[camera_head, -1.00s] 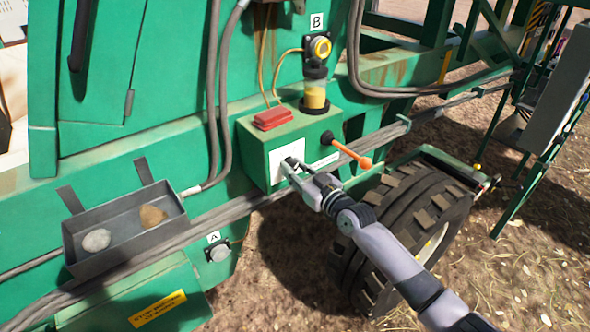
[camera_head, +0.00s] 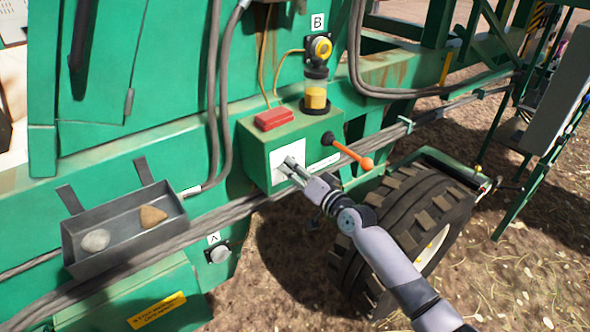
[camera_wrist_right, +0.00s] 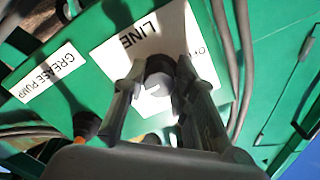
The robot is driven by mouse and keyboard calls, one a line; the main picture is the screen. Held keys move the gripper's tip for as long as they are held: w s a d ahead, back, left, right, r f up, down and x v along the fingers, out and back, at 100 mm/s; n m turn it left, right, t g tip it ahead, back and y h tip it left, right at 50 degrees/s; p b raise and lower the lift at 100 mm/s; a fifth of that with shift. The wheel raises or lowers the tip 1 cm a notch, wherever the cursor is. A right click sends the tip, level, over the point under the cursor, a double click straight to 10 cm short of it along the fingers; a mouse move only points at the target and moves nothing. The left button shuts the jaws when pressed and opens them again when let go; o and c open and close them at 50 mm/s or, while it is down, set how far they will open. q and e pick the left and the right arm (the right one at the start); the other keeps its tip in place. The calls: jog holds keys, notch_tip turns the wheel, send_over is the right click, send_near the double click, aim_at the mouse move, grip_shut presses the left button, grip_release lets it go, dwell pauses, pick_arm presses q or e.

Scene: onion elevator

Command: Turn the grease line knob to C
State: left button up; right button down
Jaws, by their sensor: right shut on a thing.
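The grease line knob (camera_wrist_right: 160,72) is a dark round knob on a white label plate (camera_head: 281,158) on the front of a green box (camera_head: 262,142). In the right wrist view the plate reads "LINE" upside down; my fingers cover part of it. My right gripper (camera_head: 293,165) is at the plate, its fingers closed on the knob from both sides. It also shows in the right wrist view (camera_wrist_right: 163,85). The knob's pointer and its letters are hidden or too small to read. My left gripper is not in view.
An orange-handled lever (camera_head: 352,156) sticks out of the box to the right of my gripper. A red block (camera_head: 274,120) and a yellow grease reservoir (camera_head: 316,95) stand on top. A grey tray (camera_head: 120,238) with two stones hangs at left. A large tyre (camera_head: 385,235) stands below my arm.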

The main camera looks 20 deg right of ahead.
jog(key=shift+m, duration=0.4)
jog(key=c, duration=1.3)
grip_release()
jog(key=v, duration=1.2)
